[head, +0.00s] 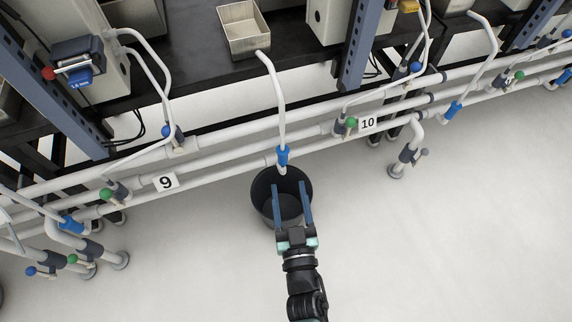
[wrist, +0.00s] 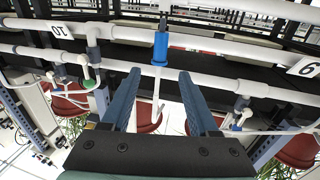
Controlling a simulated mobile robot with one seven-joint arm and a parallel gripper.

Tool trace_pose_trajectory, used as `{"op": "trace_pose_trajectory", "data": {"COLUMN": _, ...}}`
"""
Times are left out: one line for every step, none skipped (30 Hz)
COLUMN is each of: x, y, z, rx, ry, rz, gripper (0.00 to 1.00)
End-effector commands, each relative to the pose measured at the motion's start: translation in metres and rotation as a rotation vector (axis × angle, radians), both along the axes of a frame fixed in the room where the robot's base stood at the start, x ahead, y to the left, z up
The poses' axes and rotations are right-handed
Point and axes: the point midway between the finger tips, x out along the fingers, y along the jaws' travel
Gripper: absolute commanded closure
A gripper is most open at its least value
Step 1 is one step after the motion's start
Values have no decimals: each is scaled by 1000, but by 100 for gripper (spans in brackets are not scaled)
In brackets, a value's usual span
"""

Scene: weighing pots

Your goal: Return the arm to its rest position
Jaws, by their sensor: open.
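My gripper (head: 289,184) is open, with its two blue fingers pointing up the picture toward the pipes. In the head view the fingers overlap a black round pot (head: 263,205), which is open at the top and looks empty. I cannot tell how high the fingers are above it or whether they touch it. In the wrist view my gripper (wrist: 160,75) has nothing between its fingers. The pot cannot be made out there.
White pipes (head: 230,137) run across, with signs 9 (head: 165,182) and 10 (head: 368,123). A blue-collared spout (head: 282,156) hangs just beyond the pot. A metal tray (head: 243,29) sits on the black shelf. The pale floor (head: 440,250) is clear at lower right.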

Motion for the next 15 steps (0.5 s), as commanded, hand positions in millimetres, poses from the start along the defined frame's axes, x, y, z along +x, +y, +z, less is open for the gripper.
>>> {"op": "trace_pose_trajectory", "data": {"x": -8, "y": -1, "z": 2, "rx": 2, "ry": 2, "rz": -1, "gripper": 39}}
{"op": "trace_pose_trajectory", "data": {"x": -11, "y": -2, "z": 2, "rx": 2, "ry": 1, "rz": -1, "gripper": 39}}
{"op": "trace_pose_trajectory", "data": {"x": -15, "y": -2, "z": 1, "rx": 1, "ry": 2, "rz": -2, "gripper": 39}}
{"op": "trace_pose_trajectory", "data": {"x": -17, "y": -3, "z": 1, "rx": 1, "ry": 1, "rz": -1, "gripper": 39}}
{"op": "trace_pose_trajectory", "data": {"x": -19, "y": -3, "z": 1, "rx": 0, "ry": 0, "rz": -1, "gripper": 39}}
{"op": "trace_pose_trajectory", "data": {"x": -21, "y": -3, "z": 1, "rx": 0, "ry": -1, "rz": -1, "gripper": 39}}
{"op": "trace_pose_trajectory", "data": {"x": -21, "y": -3, "z": 1, "rx": 0, "ry": -1, "rz": -1, "gripper": 39}}
{"op": "trace_pose_trajectory", "data": {"x": -22, "y": -3, "z": 0, "rx": 0, "ry": -1, "rz": -1, "gripper": 39}}
{"op": "trace_pose_trajectory", "data": {"x": -22, "y": -3, "z": 0, "rx": 0, "ry": -1, "rz": -1, "gripper": 39}}
{"op": "trace_pose_trajectory", "data": {"x": -23, "y": -3, "z": 0, "rx": 0, "ry": -1, "rz": -1, "gripper": 39}}
{"op": "trace_pose_trajectory", "data": {"x": -23, "y": -3, "z": 0, "rx": 0, "ry": -1, "rz": -1, "gripper": 39}}
{"op": "trace_pose_trajectory", "data": {"x": -22, "y": -3, "z": 0, "rx": 0, "ry": -1, "rz": -1, "gripper": 39}}
{"op": "trace_pose_trajectory", "data": {"x": -22, "y": -3, "z": 0, "rx": 0, "ry": -1, "rz": -1, "gripper": 39}}
{"op": "trace_pose_trajectory", "data": {"x": -22, "y": -3, "z": 0, "rx": 0, "ry": -1, "rz": -1, "gripper": 39}}
{"op": "trace_pose_trajectory", "data": {"x": -22, "y": -3, "z": 0, "rx": 0, "ry": -1, "rz": -1, "gripper": 39}}
